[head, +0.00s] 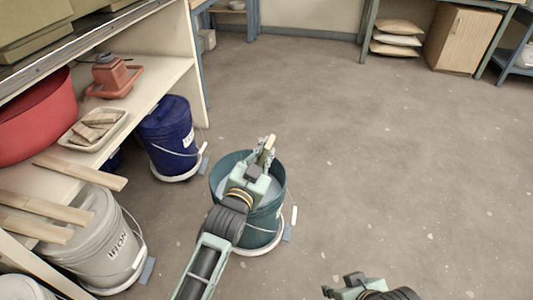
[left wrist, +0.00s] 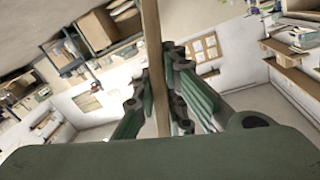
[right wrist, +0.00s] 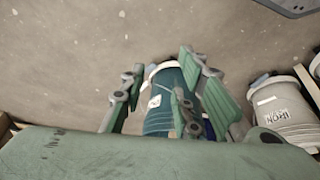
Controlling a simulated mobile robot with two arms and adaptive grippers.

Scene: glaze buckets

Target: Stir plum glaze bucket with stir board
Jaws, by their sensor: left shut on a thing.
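My left gripper (head: 265,155) is over a teal bucket (head: 262,225) on the floor, with pale glaze inside. It is shut on a narrow wooden stir board (head: 267,147); the board also shows between the fingers in the left wrist view (left wrist: 155,60). The board's lower end is hidden, so I cannot tell if it touches the glaze. A dark blue-purple bucket (head: 167,128) stands behind to the left. Neither bucket's label is readable, so I cannot tell which is plum. My right gripper (right wrist: 160,85) is open and empty, at the bottom right of the head view (head: 343,284).
A grey bucket marked IRON (head: 92,240) stands at the left by the shelf (head: 160,80). Several wooden boards (head: 80,172) stick out from the shelf. A red tub (head: 35,120) and a tray (head: 72,138) sit on it. The floor to the right is clear.

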